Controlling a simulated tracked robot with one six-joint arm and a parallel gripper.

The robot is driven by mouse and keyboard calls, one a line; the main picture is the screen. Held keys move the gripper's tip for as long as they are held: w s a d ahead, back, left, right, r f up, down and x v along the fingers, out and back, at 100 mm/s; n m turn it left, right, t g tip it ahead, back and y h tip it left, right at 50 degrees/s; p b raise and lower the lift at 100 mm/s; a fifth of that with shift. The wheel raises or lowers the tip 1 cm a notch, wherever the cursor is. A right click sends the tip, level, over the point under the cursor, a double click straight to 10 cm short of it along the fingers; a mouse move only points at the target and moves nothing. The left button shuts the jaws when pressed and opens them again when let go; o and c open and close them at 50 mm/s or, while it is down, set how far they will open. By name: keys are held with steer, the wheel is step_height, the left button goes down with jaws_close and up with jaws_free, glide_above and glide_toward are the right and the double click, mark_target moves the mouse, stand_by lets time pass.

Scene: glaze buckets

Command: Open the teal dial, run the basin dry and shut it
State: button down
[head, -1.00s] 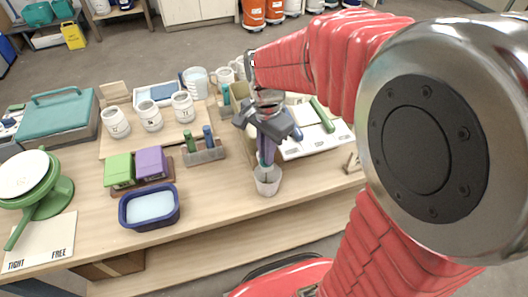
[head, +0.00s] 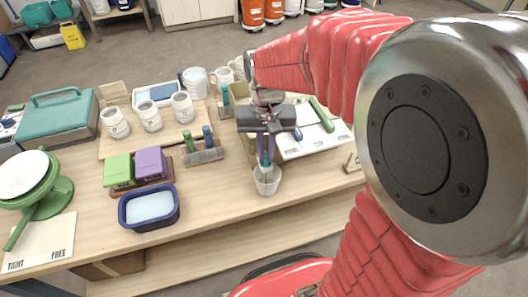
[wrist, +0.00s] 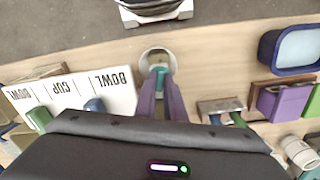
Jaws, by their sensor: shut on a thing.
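My gripper (head: 265,158) points down with its purple fingers shut on a narrow teal piece (wrist: 159,70) that stands in a small whitish cup (head: 267,186). The cup's rim also shows in the wrist view (wrist: 146,60). Only the top of the teal piece shows; I cannot tell whether it is the dial. A navy basin (head: 127,214) with a pale blue surface inside stands on the table to the left of my gripper. Its rim also shows in the wrist view (wrist: 268,44).
Green and purple blocks (head: 151,162) sit behind the basin. A rack (head: 205,154) holding green and blue pieces stands between them and my gripper. A labelled white board (head: 308,142) lies to the right. A green stand (head: 57,192) is at the left. The front strip of table is mostly clear.

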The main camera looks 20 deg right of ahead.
mark_target(266, 156)
steer(key=shift+w+d+r+n, duration=0.1)
steer(key=shift+w+n, duration=0.05)
steer(key=shift+n, duration=0.25)
steer(key=c, duration=1.8)
jaws_free()
steer(key=shift+c, duration=0.2)
step_height(266, 156, up, 14)
steer(key=shift+f, duration=0.2)
